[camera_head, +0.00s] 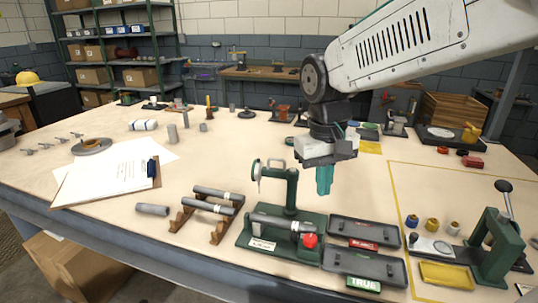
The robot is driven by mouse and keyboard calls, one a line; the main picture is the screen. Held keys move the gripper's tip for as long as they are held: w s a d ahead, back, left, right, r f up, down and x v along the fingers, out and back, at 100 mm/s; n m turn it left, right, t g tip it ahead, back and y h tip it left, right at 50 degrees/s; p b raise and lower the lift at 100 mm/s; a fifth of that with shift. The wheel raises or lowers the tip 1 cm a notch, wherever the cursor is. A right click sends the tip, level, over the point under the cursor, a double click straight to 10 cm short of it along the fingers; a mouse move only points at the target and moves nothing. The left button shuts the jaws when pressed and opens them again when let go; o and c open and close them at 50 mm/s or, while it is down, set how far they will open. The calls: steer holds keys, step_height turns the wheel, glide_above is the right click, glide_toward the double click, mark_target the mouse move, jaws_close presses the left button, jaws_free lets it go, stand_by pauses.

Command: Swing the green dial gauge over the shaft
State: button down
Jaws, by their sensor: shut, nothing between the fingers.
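The green dial gauge stand (291,190) rises from a green base (258,236) near the table's front edge. Its round white-faced dial (256,171) sits at the left end of the arm, with a small handle loop above. A grey shaft (275,221) lies across the base in front of the post, with a red knob (310,240) at its right end. The dial appears to the left of the shaft, not above it. My gripper (324,184) points down with teal fingers shut and empty, to the right of the post and apart from it.
Two dark trays, one with a red label (362,243) and one with a green TRUE label (363,283), lie to the right. A wooden rack (183,217) with grey shafts stands left. A green press (497,245) stands far right.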

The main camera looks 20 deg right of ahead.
steer(key=m+t, duration=0.2)
glide_above(277, 176)
steer(key=s+a, duration=0.1)
steer(key=s, duration=0.2)
steer(key=f, duration=0.2)
steer(key=w+r+m+t, duration=0.2)
steer(key=w+r, duration=0.2)
steer(key=w, duration=0.3)
step_height(277, 176, down, 10)
steer(key=shift+s+a+r+h, duration=0.15)
steer(key=shift+a+h, duration=0.1)
steer(key=shift+h, duration=0.15)
steer(key=shift+a, duration=0.1)
